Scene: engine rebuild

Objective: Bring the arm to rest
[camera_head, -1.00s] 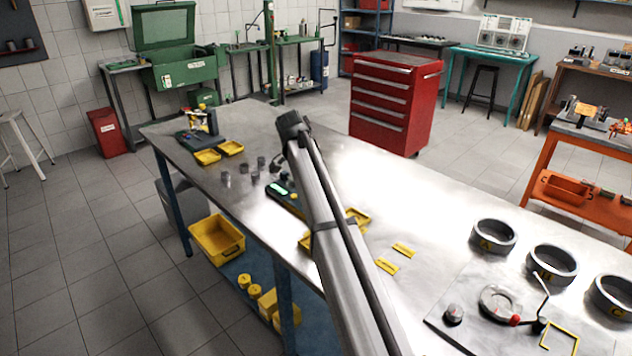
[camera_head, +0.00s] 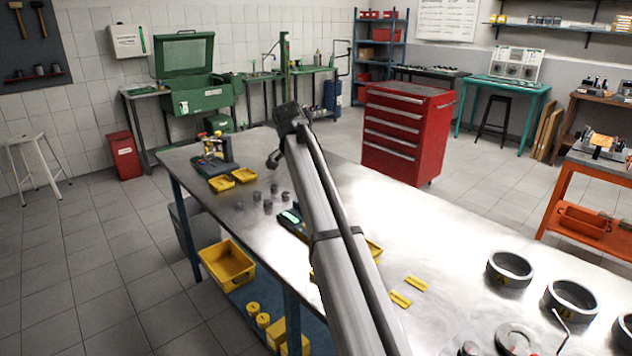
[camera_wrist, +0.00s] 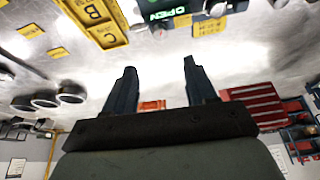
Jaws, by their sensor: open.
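My gripper shows in the wrist view (camera_wrist: 158,82) with its two dark fingers spread apart and nothing between them. In the head view my arm reaches from the bottom edge up over the metal workbench (camera_head: 400,235), and its dark end (camera_head: 275,158) is above the bench; the fingers there are too small to make out. In the wrist view, yellow trays lettered B and C (camera_wrist: 98,22) and a dark device with a green OPEN display (camera_wrist: 165,12) lie on the bench, apart from the fingers.
Small grey cylinders (camera_head: 268,206) and yellow trays (camera_head: 221,183) lie on the bench left of my arm. Dark rings (camera_head: 509,268) stand at the right. A red tool cabinet (camera_head: 408,130) stands behind the bench. The bench middle right of my arm is mostly clear.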

